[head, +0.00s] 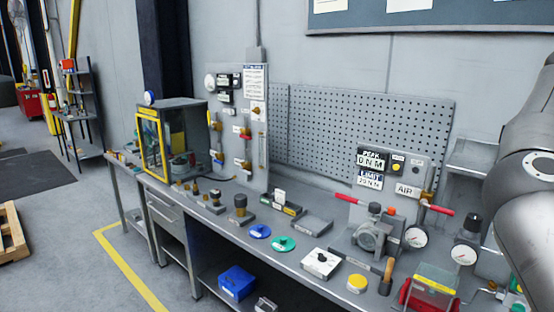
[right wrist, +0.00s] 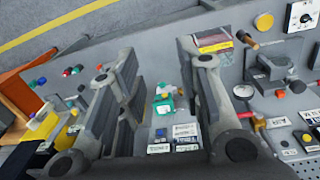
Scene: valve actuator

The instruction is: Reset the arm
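My right gripper (right wrist: 157,95) is open in the right wrist view, its two dark fingers spread apart with nothing between them. It is above the right part of the workbench, with small green and white items on the bench below it. In the head view my right arm comes in at the right edge and its gripper is out of the picture. My left gripper is not in view. The valve actuator (head: 371,236) with a red-handled lever stands on the bench at the right. The actuator also shows in the right wrist view (right wrist: 275,68).
A yellow-framed cabinet (head: 150,142) stands at the bench's left end. A gauge panel (head: 240,120) and pegboard (head: 360,125) are behind. Blue (head: 260,231) and green (head: 282,243) discs, a white dial box (head: 321,263) and a yellow button (head: 357,283) lie along the front.

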